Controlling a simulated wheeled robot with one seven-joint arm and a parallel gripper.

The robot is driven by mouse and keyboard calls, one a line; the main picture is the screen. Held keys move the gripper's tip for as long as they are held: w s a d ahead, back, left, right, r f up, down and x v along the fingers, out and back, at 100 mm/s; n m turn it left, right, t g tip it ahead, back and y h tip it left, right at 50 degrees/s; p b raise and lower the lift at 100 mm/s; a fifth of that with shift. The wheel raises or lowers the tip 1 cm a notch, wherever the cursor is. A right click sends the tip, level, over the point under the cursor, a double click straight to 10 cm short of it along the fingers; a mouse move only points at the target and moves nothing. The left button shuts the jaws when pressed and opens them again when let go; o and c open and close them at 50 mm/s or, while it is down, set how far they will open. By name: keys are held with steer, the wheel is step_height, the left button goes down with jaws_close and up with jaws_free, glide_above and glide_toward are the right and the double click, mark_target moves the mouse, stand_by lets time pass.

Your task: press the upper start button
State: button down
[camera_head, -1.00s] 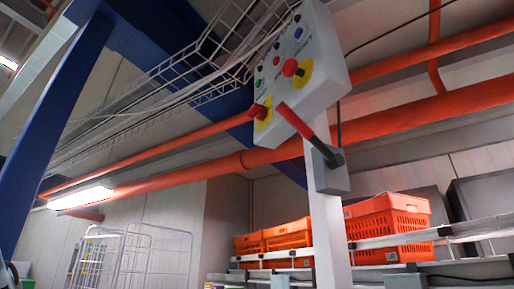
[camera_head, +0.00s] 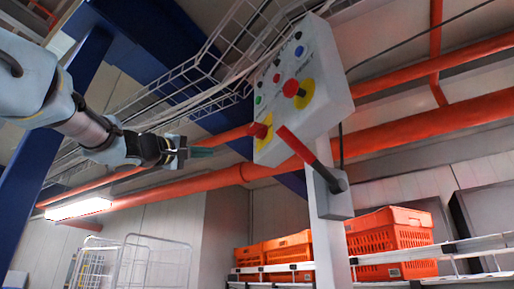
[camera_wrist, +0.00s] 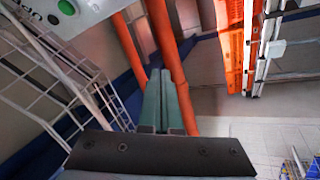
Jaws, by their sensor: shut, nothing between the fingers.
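A white control box (camera_head: 318,95) hangs tilted on a pale post in the head view. Its face has small buttons, including a green button (camera_head: 258,99), a red one (camera_head: 277,78) and a blue one (camera_head: 299,51). Two larger red knobs sit on yellow plates. I cannot read which button is marked upper start. In the wrist view the box's corner shows at top left with a green button (camera_wrist: 66,7) and part of some lettering. My gripper (camera_head: 211,152) is shut and empty, left of the box and apart from it; its fingers also show in the wrist view (camera_wrist: 165,105).
A red-handled lever (camera_head: 300,148) on a grey block juts from below the box. A wire cable tray (camera_head: 190,80) and orange pipes (camera_head: 210,180) run behind my gripper. Orange totes (camera_head: 390,240) stand on a rack at lower right.

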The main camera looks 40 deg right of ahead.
mark_target(259, 101)
steer(key=s+a+r+m+g+h, duration=0.1)
steer(key=s+a+r+g+h, duration=0.1)
steer(key=s+r, duration=0.2)
steer(key=s+a+r+m+g+h, duration=0.2)
steer(key=s+r, duration=0.3)
steer(key=r, duration=0.6)
steer(key=shift+a+g+h+p, duration=0.3)
steer(key=shift+g+p, duration=0.05)
steer(key=shift+g, duration=0.35)
steer(key=s+d+p, duration=0.1)
steer(key=s+d, duration=0.1)
steer(key=d, duration=0.6)
steer(key=shift+s+d+p, duration=0.2)
steer(key=shift+d+p, duration=0.1)
steer(key=shift+f, duration=0.1)
stand_by(0.4)
steer(key=shift+s+d+b, duration=0.1)
steer(key=shift+d+b, duration=0.25)
steer(key=shift+d, duration=0.05)
